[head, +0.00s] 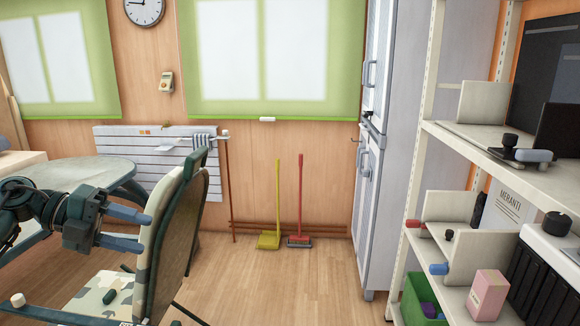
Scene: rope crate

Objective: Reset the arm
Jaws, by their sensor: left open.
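My left arm comes in from the left edge. My left gripper (146,232) is open, its two blue-grey fingers apart and pointing right. Nothing shows between the fingers. The fingertips appear close beside the back of a camouflage-patterned chair (172,225); I cannot tell whether they touch it. My right arm and right gripper are not in view.
A round grey-green table (95,170) stands behind my left arm. White shelves (490,150) with several items and a green crate (412,306) fill the right side. A grey cabinet (400,90), yellow dustpan (269,240) and red broom (299,205) stand behind. The middle floor is clear.

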